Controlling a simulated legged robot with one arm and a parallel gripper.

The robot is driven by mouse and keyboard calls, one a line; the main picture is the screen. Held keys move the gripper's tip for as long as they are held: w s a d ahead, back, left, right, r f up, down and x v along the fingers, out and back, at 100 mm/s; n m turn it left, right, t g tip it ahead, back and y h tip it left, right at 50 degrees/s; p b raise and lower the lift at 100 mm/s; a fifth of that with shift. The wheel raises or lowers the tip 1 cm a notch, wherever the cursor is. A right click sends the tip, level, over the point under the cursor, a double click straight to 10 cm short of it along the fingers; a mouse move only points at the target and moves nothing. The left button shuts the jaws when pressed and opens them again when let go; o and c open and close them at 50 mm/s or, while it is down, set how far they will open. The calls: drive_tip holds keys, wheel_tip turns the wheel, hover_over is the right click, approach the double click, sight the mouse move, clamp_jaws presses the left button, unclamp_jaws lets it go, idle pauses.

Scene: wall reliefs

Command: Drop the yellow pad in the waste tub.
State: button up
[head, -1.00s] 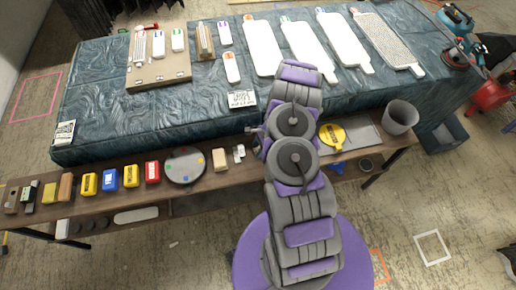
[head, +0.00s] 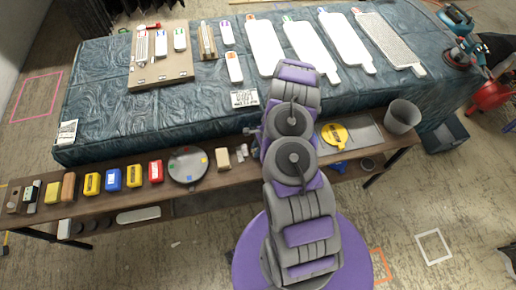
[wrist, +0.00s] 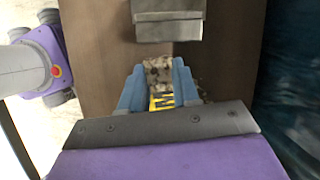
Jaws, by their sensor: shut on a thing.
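My gripper (wrist: 160,92) is shut on a small block with a speckled beige end and a yellow strip with dark lettering, which I take as the yellow pad (wrist: 161,102). The pad sits between the blue fingers, above the brown bench. In the head view my arm hides the gripper and the pad. The waste tub looks to be the grey bucket (head: 402,117) at the right end of the bench, right of my arm. Its inside is not clear.
On the bench (head: 205,192) stand yellow (head: 92,184), blue (head: 114,180) and red (head: 155,172) blocks, and a round plate (head: 187,165). A yellow disc (head: 335,134) lies left of the bucket. The cloth-covered table (head: 100,110) behind holds white boards. A grey block (wrist: 167,20) lies ahead of the fingers.

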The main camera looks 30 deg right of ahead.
drive_tip(key=o, duration=1.1)
drive_tip(key=shift+d, duration=0.3)
drive_tip(key=p+v, duration=0.3)
drive_tip(key=v, duration=1.4)
drive_tip(key=shift+d+r+p, duration=0.15)
drive_tip(key=shift+p, duration=0.2)
